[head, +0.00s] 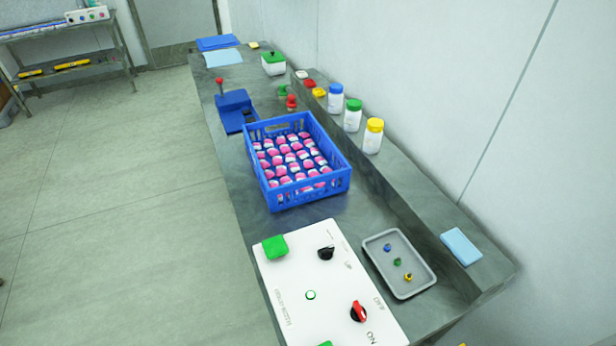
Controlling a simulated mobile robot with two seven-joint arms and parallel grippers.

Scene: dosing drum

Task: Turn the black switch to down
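The black switch (326,253) is a small black rotary knob on the upper right part of a white control panel (285,284). The panel lies at the near end of the grey counter. Small markings are printed by the knob, too small to read, and I cannot tell its exact pointing direction. A red rotary switch (358,311) sits below it on the same panel, with a green block-shaped button (275,247) at upper left and a round green button (310,295) in the middle. Neither of my grippers shows in the head view.
A grey tray (371,244) with small coloured pieces stands right of the panel. A blue crate (272,203) of pink-and-white items stands behind it. Capped bottles (372,140) and a light blue block (461,246) sit on the raised ledge by the wall.

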